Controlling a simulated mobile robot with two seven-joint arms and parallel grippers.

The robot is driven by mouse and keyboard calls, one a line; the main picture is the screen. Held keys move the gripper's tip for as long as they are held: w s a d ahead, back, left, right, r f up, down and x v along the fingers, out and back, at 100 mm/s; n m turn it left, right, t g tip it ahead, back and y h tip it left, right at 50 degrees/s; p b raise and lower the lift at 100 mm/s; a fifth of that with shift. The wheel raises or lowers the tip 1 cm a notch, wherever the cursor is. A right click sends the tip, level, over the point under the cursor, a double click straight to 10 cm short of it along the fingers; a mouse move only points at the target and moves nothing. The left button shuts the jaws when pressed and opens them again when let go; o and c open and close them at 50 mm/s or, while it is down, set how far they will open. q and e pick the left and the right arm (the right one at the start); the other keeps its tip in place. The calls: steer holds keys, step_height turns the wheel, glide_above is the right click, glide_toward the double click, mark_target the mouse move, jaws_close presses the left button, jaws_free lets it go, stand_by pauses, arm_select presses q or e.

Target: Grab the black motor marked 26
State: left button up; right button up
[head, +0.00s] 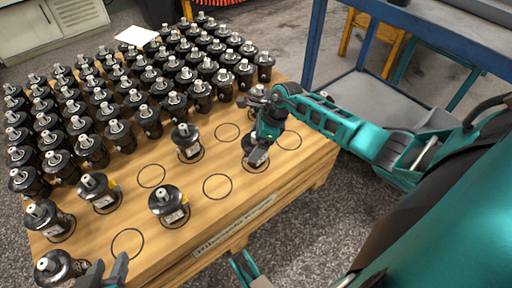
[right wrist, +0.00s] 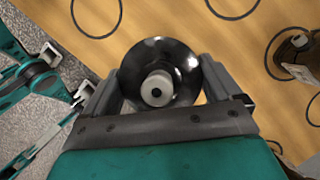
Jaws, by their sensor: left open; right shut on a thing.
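My right gripper (head: 260,150) is at the right side of the wooden table, shut on a black motor (head: 247,143) from above. In the right wrist view this motor (right wrist: 178,58) sits between the two fingers, its round black top and pale shaft facing the camera. The gripper hides much of it in the head view, and no number can be read on it. My left gripper (head: 108,270) is open at the bottom left, near a black motor (head: 56,266) at the table's front corner.
Many similar black motors (head: 150,118) crowd the back and left of the wooden table (head: 205,240). A few stand apart in front, such as one (head: 169,203) and another (head: 187,142). Several drawn circles are empty. A blue metal frame (head: 328,45) stands behind the right arm.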

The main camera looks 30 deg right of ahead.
steer(key=c, duration=0.5)
steer(key=shift+w+r, duration=0.15)
steer(key=shift+r, duration=0.05)
